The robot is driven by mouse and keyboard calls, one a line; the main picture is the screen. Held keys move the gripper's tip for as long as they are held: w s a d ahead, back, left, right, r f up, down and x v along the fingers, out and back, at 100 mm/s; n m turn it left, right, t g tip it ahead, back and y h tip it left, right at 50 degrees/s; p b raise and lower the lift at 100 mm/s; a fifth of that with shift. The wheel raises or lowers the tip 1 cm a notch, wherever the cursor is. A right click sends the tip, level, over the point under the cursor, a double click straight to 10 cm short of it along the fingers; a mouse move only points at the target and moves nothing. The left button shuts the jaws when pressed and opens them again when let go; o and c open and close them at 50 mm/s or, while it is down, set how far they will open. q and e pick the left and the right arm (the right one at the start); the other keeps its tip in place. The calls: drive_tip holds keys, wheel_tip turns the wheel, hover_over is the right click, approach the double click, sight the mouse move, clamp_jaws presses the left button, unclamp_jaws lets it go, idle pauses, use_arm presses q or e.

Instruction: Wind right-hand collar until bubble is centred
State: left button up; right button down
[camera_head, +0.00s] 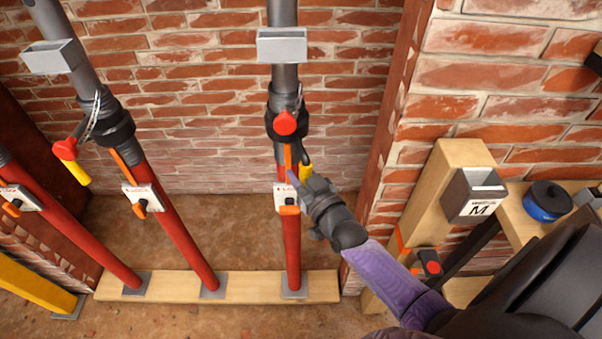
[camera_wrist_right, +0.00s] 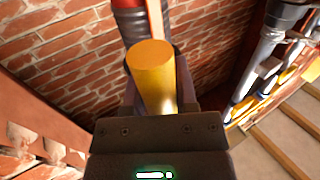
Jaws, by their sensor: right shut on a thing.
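The right-hand prop has a red lower tube (camera_head: 291,245) and a grey upper tube, with a dark collar (camera_head: 288,98) between them. A red knob (camera_head: 285,123) sits on the front of that collar. A yellow handle (camera_head: 306,170) hangs just below it. My right gripper (camera_head: 305,184) is shut on this handle, beside the prop. In the right wrist view the yellow handle (camera_wrist_right: 153,68) stands between the fingers, with the red tube and a black ring behind it. I cannot make out a bubble in either view. My left gripper is not in view.
Two similar props stand left, one with a red-and-yellow handle (camera_head: 72,162) hanging loose. The props stand on a wooden sole board (camera_head: 250,287). A brick pier and timber post (camera_head: 440,185) are close on the right, near a blue tape roll (camera_head: 548,201).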

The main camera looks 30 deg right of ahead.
drive_tip(key=shift+w+a+p, duration=0.2)
drive_tip(key=shift+a+p, duration=0.25)
drive_tip(key=shift+a, duration=0.25)
drive_tip(key=shift+c, duration=1.9)
unclamp_jaws()
drive_tip(key=shift+w, duration=0.1)
drive_tip(key=s+p, duration=0.2)
drive_tip(key=s, duration=0.8)
drive_tip(key=shift+a, duration=0.25)
